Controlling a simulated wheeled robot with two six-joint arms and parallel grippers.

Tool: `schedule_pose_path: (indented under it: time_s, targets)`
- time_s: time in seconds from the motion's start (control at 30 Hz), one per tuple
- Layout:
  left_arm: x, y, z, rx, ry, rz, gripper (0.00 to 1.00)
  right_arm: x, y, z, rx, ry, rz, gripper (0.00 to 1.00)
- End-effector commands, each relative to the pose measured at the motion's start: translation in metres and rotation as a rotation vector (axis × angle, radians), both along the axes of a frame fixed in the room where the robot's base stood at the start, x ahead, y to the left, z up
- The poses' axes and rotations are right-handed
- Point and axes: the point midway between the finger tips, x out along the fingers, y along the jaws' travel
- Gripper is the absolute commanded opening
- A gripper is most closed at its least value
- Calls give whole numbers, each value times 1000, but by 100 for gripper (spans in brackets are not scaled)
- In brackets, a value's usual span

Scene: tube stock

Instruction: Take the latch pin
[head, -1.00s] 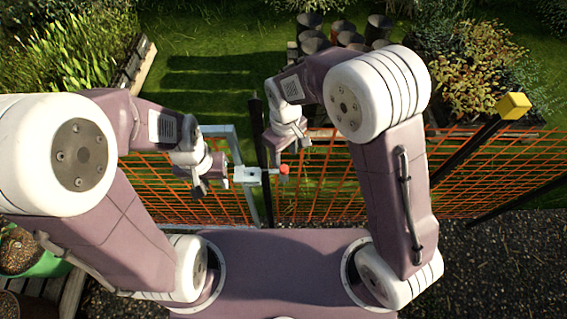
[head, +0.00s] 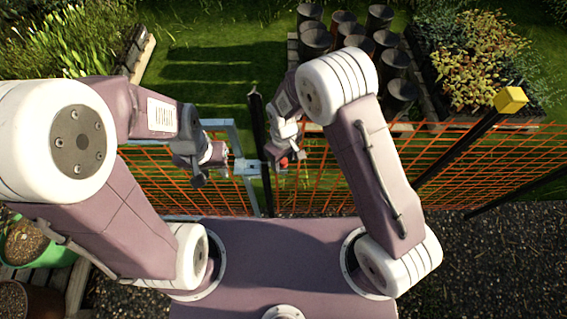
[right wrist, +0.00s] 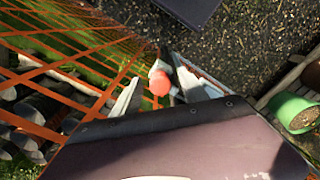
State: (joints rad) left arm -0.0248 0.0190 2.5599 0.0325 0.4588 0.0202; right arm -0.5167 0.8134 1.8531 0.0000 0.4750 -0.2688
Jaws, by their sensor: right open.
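The latch pin shows its round red end (head: 284,162) in the head view, beside the pale latch plate (head: 248,167) on the gate. In the right wrist view the red knob (right wrist: 159,88) sits between the two fingers of my right gripper (right wrist: 161,95), with a pale part behind it. My right gripper, also in the head view (head: 286,158), is open around the knob, with a gap on each side. My left gripper (head: 198,181) hangs left of the latch, apart from it; its fingers are too dark and small to read.
An orange mesh fence (head: 330,175) runs across, with the gate's pale frame (head: 232,135) and a dark post (head: 258,125) beside the latch. A yellow-capped post (head: 511,100) stands right. Dark pots (head: 315,40) and planted beds lie beyond on grass.

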Motion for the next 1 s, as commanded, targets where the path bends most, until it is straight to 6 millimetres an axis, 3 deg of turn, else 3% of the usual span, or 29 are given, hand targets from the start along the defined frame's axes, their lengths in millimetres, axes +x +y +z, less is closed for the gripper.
schedule_pose_path:
  time_s: [0.07,0.2,0.27,0.67,0.87,1.0]
  targets:
    - [0,0,0,0,0,0,36,0,0,0,0,0,0,51]
    - [0,0,0,0,0,0,36,0,0,0,0,0,0,12]
    - [0,0,0,0,0,0,36,0,0,0,0,0,0,0]
    - [0,0,-1,0,0,0,36,1,1,9,1,-3,0,0]
    - [0,0,-5,0,0,0,36,2,1,47,4,-6,0,0]
    - [0,0,-7,0,0,0,36,1,1,87,4,-7,0,0]
